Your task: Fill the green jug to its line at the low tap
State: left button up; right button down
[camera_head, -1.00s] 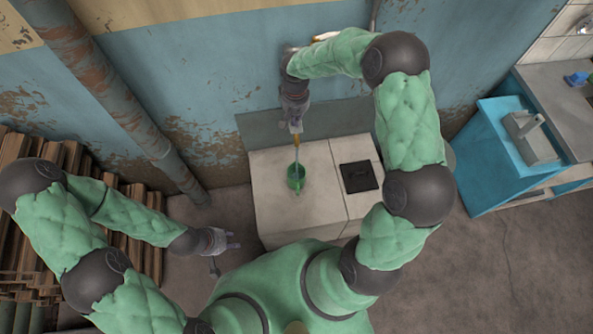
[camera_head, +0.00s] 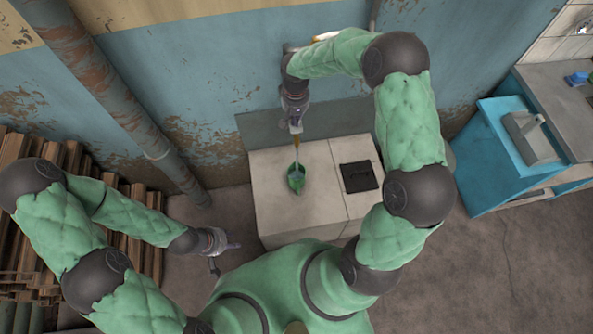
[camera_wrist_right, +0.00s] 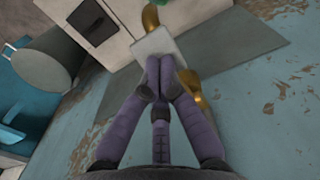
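The green jug (camera_head: 296,179) stands on the pale block under the low tap, with a green interior; its fill line cannot be made out. A thin pale streak runs from the brass tap (camera_head: 296,142) down to the jug. My right gripper (camera_head: 294,120) is at the tap, above and behind the jug. In the right wrist view its fingers (camera_wrist_right: 160,62) are together, tips against a whitish plate (camera_wrist_right: 152,42) between brass tap parts (camera_wrist_right: 150,18); no grip around the plate shows. My left gripper (camera_head: 224,256) is empty beside the block, its fingers apart.
The pale block (camera_head: 277,215) has a dark square plate (camera_head: 358,176) on its right part. The wall is close behind the tap. Stacked boards (camera_head: 150,262) stand at left. A blue cabinet (camera_head: 480,165) and grey counter (camera_head: 560,110) stand at right.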

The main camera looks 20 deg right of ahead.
jog(key=shift+r, duration=0.1)
dwell(0.3)
jog(key=shift+r+p, duration=0.4)
jog(key=shift+r, duration=0.1)
dwell(1.4)
notch_tip(320, 180, up, 7)
jog(key=p, duration=0.4)
dwell(0.5)
